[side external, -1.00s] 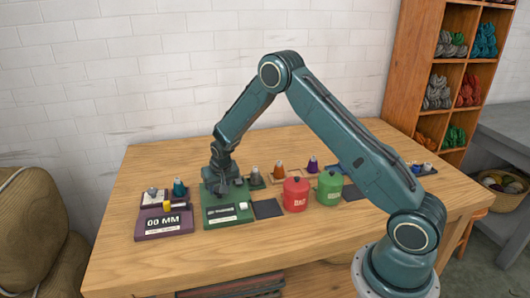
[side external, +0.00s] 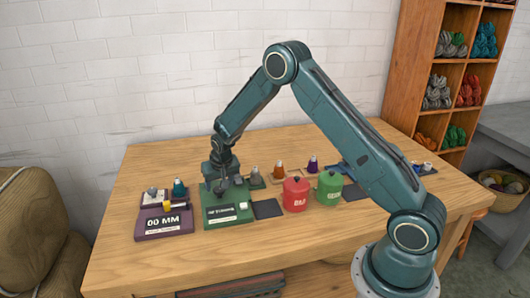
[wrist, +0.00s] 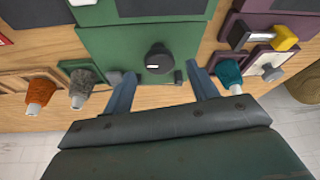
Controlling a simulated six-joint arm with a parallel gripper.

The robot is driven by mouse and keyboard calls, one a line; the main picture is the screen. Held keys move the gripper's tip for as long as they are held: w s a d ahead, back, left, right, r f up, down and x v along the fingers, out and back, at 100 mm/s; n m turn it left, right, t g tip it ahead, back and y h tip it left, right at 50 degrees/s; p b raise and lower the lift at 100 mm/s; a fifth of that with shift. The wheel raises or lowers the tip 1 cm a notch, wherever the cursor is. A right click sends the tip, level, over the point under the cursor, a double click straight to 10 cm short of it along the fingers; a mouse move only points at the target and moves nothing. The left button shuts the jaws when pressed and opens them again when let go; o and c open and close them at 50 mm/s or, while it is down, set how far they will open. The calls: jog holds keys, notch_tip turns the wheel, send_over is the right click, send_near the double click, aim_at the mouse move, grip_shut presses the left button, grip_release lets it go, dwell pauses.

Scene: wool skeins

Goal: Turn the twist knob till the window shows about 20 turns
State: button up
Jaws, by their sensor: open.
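The green box (side external: 238,218) stands at the left middle of the table. Its front window (side external: 221,210) shows white lettering that seems to end in TURNS; the digits are too small to read surely. The black twist knob (wrist: 158,58) sits on the box's green top in the wrist view, with a pale mark on its face. My gripper (side external: 221,187) is at the back of the box top. In the wrist view my gripper (wrist: 161,76) is open and empty, its fingertips apart to either side of the knob and slightly short of it. Contact with the knob cannot be told.
A purple box (side external: 165,225) reading 00 MM, with a yellow lever (wrist: 284,38), stands left of the green box. Red (side external: 296,194) and green (side external: 330,187) canisters stand to the right. Several small cones stand behind. The table front is clear.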

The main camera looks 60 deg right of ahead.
jog(key=v, duration=1.1)
jog(key=shift+a+r, duration=0.1)
jog(key=shift+r, duration=0.1)
jog(key=s+a+r+n+y, duration=0.1)
jog(key=s+a+r+n, duration=0.35)
jog(key=s+r, duration=1.05)
jog(key=s+a+r+n, duration=0.1)
jog(key=s+a, duration=0.1)
jog(key=s, duration=0.7)
jog(key=s+a+r+n+t+y, duration=0.1)
jog(key=s+a, duration=0.2)
jog(key=s, duration=0.6)
jog(key=shift+s+a+t, duration=0.3)
jog(key=shift+s+a, duration=0.05)
